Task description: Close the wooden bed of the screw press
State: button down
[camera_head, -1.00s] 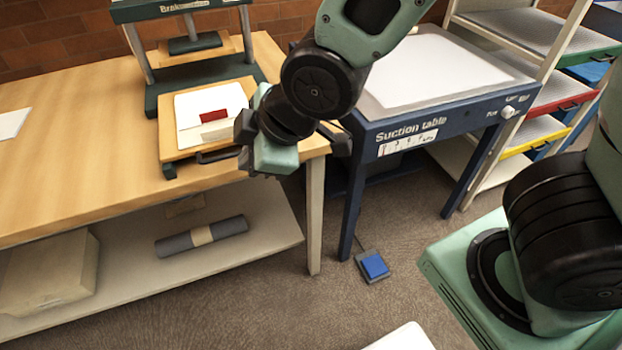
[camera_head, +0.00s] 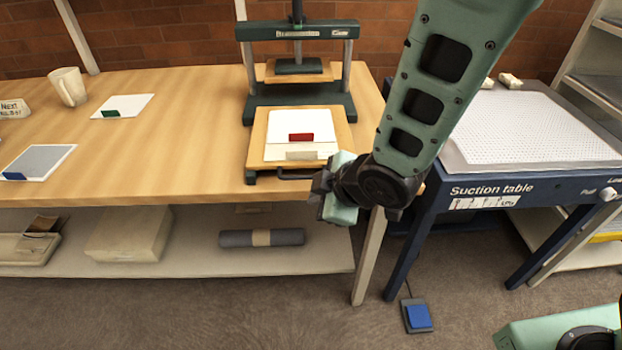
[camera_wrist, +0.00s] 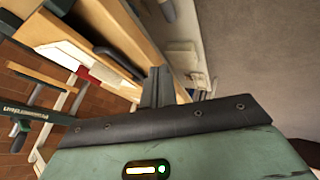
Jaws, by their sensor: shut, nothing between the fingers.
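The screw press (camera_head: 297,32) stands at the back of the wooden table, with a dark green frame and grey posts. Its wooden bed (camera_head: 257,143) is drawn out toward the front edge. On the bed lie a white sheet (camera_head: 284,124), a red piece (camera_head: 301,137) and a pale strip. A black bar handle (camera_head: 295,176) is on the bed's front; it also shows in the wrist view (camera_wrist: 118,62). My gripper (camera_head: 320,184) is shut and empty, close to the handle's right end. Its fingers (camera_wrist: 156,84) show beside the handle, apparently apart from it.
The blue suction table (camera_head: 490,192) stands to the right, with a blue foot pedal (camera_head: 418,316) on the floor. A mug (camera_head: 68,87) and sheets lie on the table's left. The lower shelf (camera_head: 200,262) holds a grey roll (camera_head: 262,237) and a box (camera_head: 130,233).

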jog(key=w, duration=0.1)
jog(key=w+f, duration=0.1)
jog(key=w, duration=0.1)
jog(key=w+a+p, duration=0.1)
jog(key=w, duration=0.1)
jog(key=shift+w+f, duration=0.25)
jog(key=shift+f, duration=0.05)
